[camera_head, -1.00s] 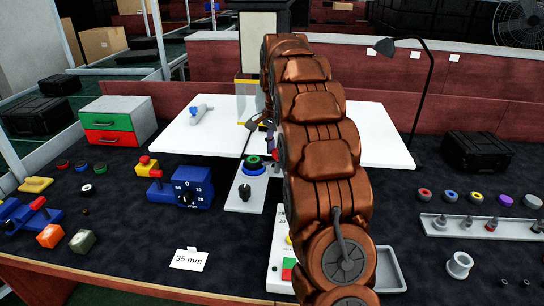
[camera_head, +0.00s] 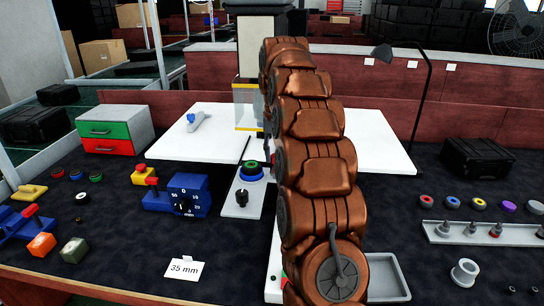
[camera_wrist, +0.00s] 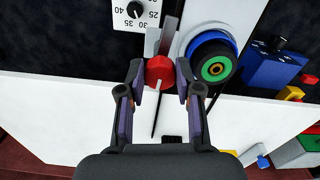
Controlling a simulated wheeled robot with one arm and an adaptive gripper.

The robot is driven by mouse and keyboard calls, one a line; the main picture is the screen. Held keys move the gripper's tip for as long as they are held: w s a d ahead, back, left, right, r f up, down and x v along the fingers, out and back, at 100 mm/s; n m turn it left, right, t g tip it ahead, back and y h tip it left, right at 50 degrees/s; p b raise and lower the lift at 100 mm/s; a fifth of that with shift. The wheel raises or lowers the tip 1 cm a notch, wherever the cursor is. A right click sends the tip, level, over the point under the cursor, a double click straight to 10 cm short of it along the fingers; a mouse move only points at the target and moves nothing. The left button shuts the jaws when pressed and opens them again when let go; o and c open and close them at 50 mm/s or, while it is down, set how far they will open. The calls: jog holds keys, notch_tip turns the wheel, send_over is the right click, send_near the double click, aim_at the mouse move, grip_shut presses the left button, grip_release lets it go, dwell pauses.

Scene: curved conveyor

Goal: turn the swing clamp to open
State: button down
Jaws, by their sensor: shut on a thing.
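In the wrist view a red round knob (camera_wrist: 159,72) with a pale mark on its rim sits between the two fingers of my gripper (camera_wrist: 160,76). My gripper is shut on this red knob. A grey lever-like bar (camera_wrist: 166,38) and a light grey block (camera_wrist: 151,42) lie just beyond the knob; the bar seems to belong to the swing clamp, but I cannot tell how they join. In the head view my own arm hides the gripper and the clamp.
Beside the knob is a blue ring with a green and black disc (camera_wrist: 214,66). A dial plate (camera_wrist: 135,12) lies beyond. In the head view a blue dial box (camera_head: 188,194) and a 35 mm card (camera_head: 185,268) stand left; a grey tray (camera_head: 386,278) is right.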

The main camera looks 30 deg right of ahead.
jog(key=shift+n, duration=0.5)
jog(key=c, duration=0.8)
grip_release()
